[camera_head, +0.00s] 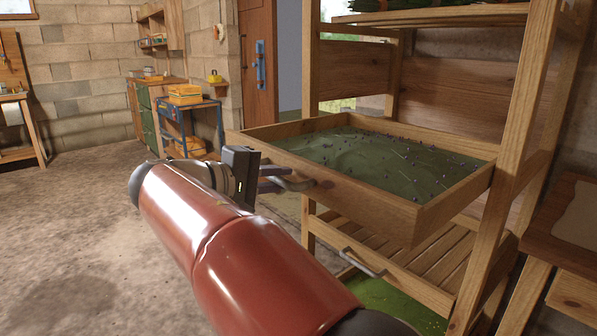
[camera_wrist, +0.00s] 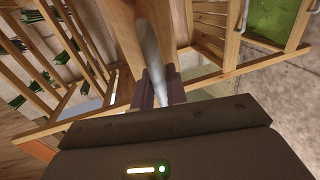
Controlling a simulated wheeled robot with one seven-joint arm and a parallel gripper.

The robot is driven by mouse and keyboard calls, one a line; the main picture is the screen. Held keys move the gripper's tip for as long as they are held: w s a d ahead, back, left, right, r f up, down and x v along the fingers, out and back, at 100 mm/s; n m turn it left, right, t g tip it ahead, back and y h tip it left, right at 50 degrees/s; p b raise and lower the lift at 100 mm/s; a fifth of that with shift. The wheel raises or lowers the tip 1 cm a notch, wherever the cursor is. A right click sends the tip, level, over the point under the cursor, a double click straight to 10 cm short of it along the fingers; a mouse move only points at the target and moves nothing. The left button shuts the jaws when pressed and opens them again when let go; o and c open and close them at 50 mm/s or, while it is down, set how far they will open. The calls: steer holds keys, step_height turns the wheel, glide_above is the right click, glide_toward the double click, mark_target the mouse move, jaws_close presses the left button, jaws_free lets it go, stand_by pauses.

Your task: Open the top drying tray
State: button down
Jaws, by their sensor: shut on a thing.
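The top drying tray (camera_head: 440,215) is a wooden drawer with a green mesh bed (camera_head: 390,155) scattered with small dark bits. It sticks out from the front of the wooden rack (camera_head: 517,120). My gripper (camera_head: 275,182) is at the tray's front board and is shut on its metal handle (camera_head: 297,184). In the wrist view the handle (camera_wrist: 152,55) runs between the two dark fingers (camera_wrist: 158,90). Part of the handle is hidden by the fingers.
A lower slatted tray with its own metal handle (camera_head: 362,262) sits below, with a green tray (camera_head: 395,300) under it. A wooden table (camera_head: 570,225) stands at the right. A blue cart (camera_head: 190,115) with yellow crates is at the back. The floor (camera_head: 80,220) at left is clear.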

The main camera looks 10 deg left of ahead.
steer(key=shift+s+a, duration=0.35)
steer(key=shift+s, duration=0.15)
steer(key=shift+f, duration=0.1)
steer(key=c, duration=1.5)
jaws_free()
steer(key=v, duration=0.7)
steer(key=shift+s+a, duration=0.25)
steer(key=shift+a, duration=0.05)
